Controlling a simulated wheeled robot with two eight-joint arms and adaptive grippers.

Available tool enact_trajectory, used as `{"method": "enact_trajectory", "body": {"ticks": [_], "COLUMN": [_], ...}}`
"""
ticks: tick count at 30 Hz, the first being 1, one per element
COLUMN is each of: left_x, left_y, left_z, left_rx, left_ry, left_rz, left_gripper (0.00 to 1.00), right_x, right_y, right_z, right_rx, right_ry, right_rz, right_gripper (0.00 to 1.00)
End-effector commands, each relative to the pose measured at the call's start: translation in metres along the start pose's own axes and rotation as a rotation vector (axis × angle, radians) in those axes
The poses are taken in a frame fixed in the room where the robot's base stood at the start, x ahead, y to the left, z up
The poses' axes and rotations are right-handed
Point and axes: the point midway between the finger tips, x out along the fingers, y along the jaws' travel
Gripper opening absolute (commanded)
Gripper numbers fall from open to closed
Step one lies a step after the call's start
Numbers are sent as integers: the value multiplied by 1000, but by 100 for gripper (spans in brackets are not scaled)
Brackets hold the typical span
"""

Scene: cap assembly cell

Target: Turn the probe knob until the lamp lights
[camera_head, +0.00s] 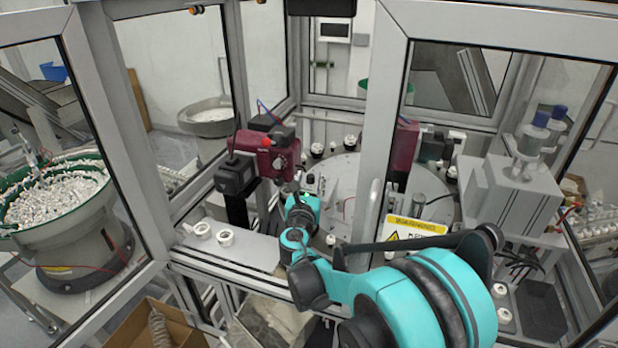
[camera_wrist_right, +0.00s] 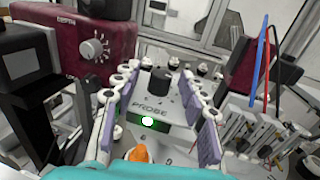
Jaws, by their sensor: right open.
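The probe knob (camera_wrist_right: 160,80) is a black knob on a light grey box (camera_wrist_right: 175,103) marked PROBE in the right wrist view. Below the label, the lamp (camera_wrist_right: 148,121) shows as a bright white spot in a green-glowing strip. My right gripper (camera_wrist_right: 158,73) is open, its two padded fingers on either side of the knob with gaps visible; I cannot tell how close the tips are in depth. In the head view my right arm (camera_head: 300,212) reaches through the cell opening, and the probe knob is not clearly visible there. My left gripper is not in view.
A maroon unit (camera_head: 270,155) with a DEPTH knob (camera_wrist_right: 93,48) stands close left of the gripper. The frame post (camera_head: 380,110) and warning sign (camera_head: 414,227) stand close to my right arm. White caps (camera_head: 225,238) sit on the ledge. A round table (camera_head: 345,170) lies behind.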

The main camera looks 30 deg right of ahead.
Motion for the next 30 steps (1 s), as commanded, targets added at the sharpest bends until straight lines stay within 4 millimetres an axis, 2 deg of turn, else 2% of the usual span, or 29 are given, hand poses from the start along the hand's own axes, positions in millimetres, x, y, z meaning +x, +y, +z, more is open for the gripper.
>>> {"method": "enact_trajectory", "body": {"ticks": [4, 12, 14, 17, 18, 23, 30], "left_x": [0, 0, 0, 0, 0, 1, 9], "left_y": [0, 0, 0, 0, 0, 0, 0], "left_z": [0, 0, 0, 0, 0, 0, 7], "left_rx": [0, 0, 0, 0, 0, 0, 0], "left_ry": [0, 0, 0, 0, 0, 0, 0], "left_rz": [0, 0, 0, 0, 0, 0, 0], "left_gripper": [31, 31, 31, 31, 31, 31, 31], "right_x": [12, 13, 13, 13, 13, 13, 14], "right_y": [0, 0, 0, 0, 0, 1, 1], "right_z": [0, 0, 0, 0, 0, 0, -2], "right_rx": [0, 0, 0, 0, 0, 0, 1], "right_ry": [0, 0, 0, 0, 0, 0, -1], "right_rz": [0, 1, 1, 1, 1, -7, -119], "right_gripper": [43, 43, 29, 3, 0, 0, 0]}}
